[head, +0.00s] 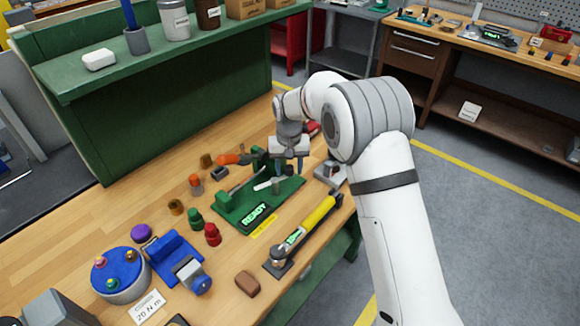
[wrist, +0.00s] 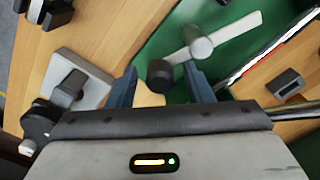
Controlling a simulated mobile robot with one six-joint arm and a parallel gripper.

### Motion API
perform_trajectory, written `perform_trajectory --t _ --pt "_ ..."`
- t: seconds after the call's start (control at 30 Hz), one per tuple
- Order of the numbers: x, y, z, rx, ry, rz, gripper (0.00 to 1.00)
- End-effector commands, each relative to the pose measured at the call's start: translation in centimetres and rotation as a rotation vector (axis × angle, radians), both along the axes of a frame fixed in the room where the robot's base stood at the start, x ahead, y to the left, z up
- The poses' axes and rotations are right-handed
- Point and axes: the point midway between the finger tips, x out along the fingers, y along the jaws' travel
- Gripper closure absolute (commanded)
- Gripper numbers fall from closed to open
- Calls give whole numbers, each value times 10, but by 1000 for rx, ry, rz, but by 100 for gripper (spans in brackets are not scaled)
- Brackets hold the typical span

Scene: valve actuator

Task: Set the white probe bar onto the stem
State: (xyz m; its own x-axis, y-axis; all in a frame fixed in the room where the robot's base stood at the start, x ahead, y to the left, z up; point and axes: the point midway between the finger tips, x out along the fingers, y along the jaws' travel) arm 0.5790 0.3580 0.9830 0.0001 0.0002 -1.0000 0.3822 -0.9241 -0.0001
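The white probe bar (wrist: 236,30) lies over the green fixture (wrist: 150,52) in the wrist view, with a dark round knob (wrist: 160,73) at its near end. A grey upright cylinder (wrist: 199,45), which looks like the stem, stands at the bar's middle. I cannot tell whether the bar is seated on it or only lies against it. In the head view the bar (head: 264,185) shows small on the fixture below my gripper (head: 288,168). My gripper (wrist: 160,86) is open, its blue fingers standing apart on either side of the knob with visible gaps.
The fixture's display (head: 256,214) reads READY. A yellow-handled torque tool (head: 312,220) lies in front of it. An orange-handled tool (head: 230,159), red and green knobs (head: 211,234) and a blue vise (head: 178,258) stand leftward. A grey block (head: 330,173) sits right of the fixture.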

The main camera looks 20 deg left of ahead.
Motion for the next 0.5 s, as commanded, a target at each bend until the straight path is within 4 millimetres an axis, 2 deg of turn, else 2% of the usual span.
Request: perform_trajectory --t 0.07,0.5 --pt "0 0 0 0 0 0 60" --pt "0 1 0 0 0 1 96"
